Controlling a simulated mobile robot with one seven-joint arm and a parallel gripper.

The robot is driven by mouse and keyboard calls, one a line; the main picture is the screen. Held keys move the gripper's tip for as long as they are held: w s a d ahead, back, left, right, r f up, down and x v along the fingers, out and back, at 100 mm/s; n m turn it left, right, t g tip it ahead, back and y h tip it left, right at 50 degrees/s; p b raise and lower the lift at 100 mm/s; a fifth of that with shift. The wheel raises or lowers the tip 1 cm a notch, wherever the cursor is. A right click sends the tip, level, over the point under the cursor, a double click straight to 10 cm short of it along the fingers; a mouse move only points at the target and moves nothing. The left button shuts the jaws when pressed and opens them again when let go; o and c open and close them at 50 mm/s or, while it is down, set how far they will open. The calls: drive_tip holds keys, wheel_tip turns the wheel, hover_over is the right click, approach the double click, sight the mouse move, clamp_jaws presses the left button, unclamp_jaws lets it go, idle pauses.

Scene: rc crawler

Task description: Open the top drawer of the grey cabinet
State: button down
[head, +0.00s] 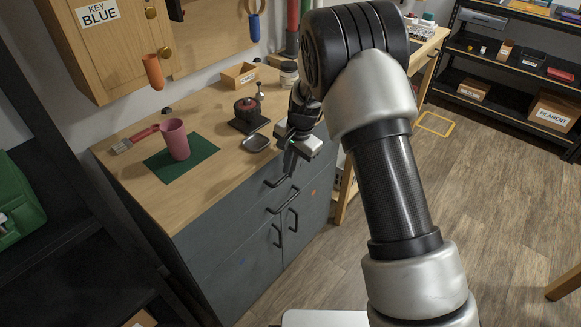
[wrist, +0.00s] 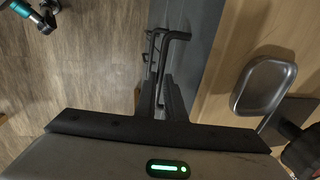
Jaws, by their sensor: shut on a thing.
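The grey cabinet (head: 215,252) stands under a wooden worktop, with dark bar handles on its front. The top drawer's handle (head: 275,183) is the uppermost one, just under the worktop edge. My gripper (head: 289,168) is at this handle, pointing down in front of the cabinet, and is shut on it. In the wrist view the gripper fingers (wrist: 162,98) close at the near end of the handle (wrist: 176,35), and the grey front (wrist: 198,50) runs beside them. The top drawer looks flush with the front. The fingertips' contact is partly hidden.
On the worktop (head: 215,110) are a pink cup (head: 175,139) on a green mat (head: 199,171), a red-handled brush (head: 135,139), a metal tray (head: 257,143) and a small dark device (head: 247,114). Wooden floor (head: 350,235) in front of the cabinet is clear.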

drive_tip(key=s+d+b, duration=0.3)
drive_tip(key=s+d, duration=1.2)
drive_tip(key=d, duration=0.4)
drive_tip(key=shift+s+d+b, duration=0.25)
drive_tip(key=shift+d+b, duration=0.05)
drive_tip(key=shift+d, duration=0.1)
drive_tip(key=c, duration=1.8)
unclamp_jaws()
drive_tip(key=shift+c, duration=0.2)
wheel_tip(320, 180, up, 17)
drive_tip(key=s+d+p, duration=0.2)
drive_tip(key=p, duration=0.2)
drive_tip(key=shift+d+p, duration=0.3)
drive_tip(key=shift+p, duration=0.05)
